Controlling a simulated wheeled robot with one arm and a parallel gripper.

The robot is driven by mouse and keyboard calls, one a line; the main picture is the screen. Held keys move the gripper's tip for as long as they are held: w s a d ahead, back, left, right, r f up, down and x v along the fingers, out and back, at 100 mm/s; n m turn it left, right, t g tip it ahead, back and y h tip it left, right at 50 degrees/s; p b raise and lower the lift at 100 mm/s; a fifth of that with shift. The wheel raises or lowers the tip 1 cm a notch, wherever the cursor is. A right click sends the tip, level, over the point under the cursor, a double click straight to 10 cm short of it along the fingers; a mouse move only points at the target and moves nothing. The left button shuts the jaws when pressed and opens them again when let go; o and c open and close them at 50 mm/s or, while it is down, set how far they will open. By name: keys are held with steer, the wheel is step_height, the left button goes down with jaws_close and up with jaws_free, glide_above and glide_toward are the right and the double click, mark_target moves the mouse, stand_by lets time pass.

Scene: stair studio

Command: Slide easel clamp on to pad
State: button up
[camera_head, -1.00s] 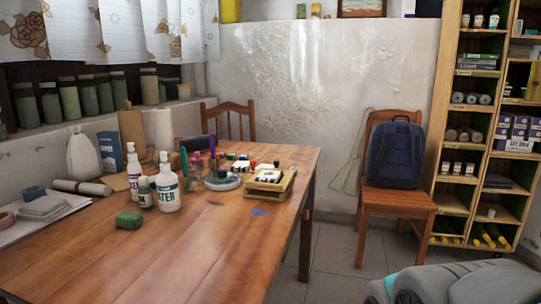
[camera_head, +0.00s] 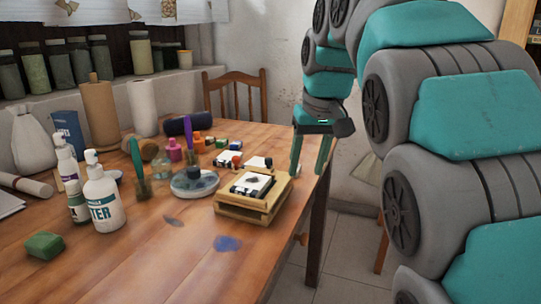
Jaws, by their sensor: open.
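A low light-wood stand, apparently the easel (camera_head: 226,207), sits near the right edge of the table. A white pad (camera_head: 250,182) with a dark mark and dark edging lies on top of it. I cannot tell which part is the clamp. My gripper (camera_head: 309,168) points down beyond the stand, to its upper right by the table's right edge. Its two teal fingers are apart with nothing seen between them. It looks clear of the stand.
White bottles (camera_head: 103,200), a green block (camera_head: 44,245), a round palette dish (camera_head: 194,183) and small paint jars (camera_head: 173,150) stand left of and behind the stand. A wooden chair (camera_head: 235,95) is behind the table.

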mark_target(269, 159)
steer(key=w+a+r+n+t, duration=0.1)
steer(key=w+a+r+n, duration=0.1)
steer(key=w+a+r, duration=0.35)
steer(key=shift+y, duration=0.4)
steer(key=b+x, duration=0.1)
steer(key=x, duration=0.1)
steer(key=b+x, duration=0.3)
steer(key=shift+a+f+b, duration=0.3)
steer(key=shift+a+f, duration=0.05)
steer(key=shift+a, duration=0.05)
steer(key=shift+x, duration=0.9)
jaws_close()
